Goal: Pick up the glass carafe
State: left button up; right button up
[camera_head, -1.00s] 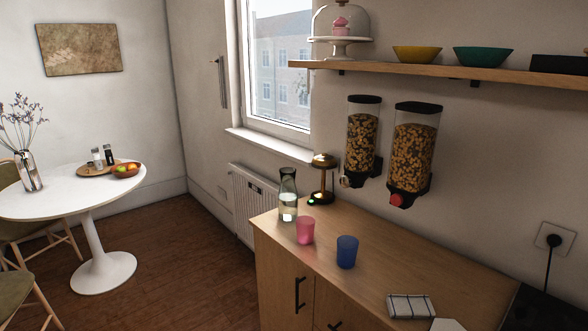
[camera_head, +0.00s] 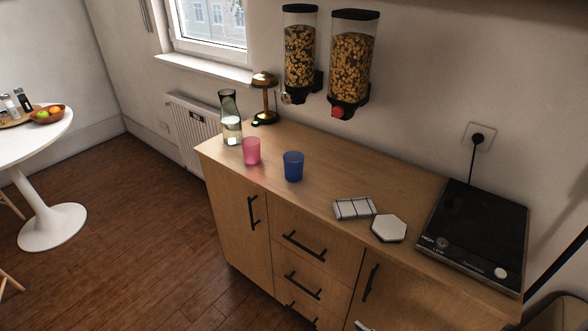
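The glass carafe (camera_head: 230,119) stands upright at the far left end of the wooden counter (camera_head: 330,185). It is clear, with a narrow neck and some liquid in its lower part. A pink cup (camera_head: 251,151) stands close to it at its front right.
A blue cup (camera_head: 293,166) stands right of the pink one.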

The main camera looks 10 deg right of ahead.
aim_at(230, 119)
jog(key=i+j, duration=0.9)
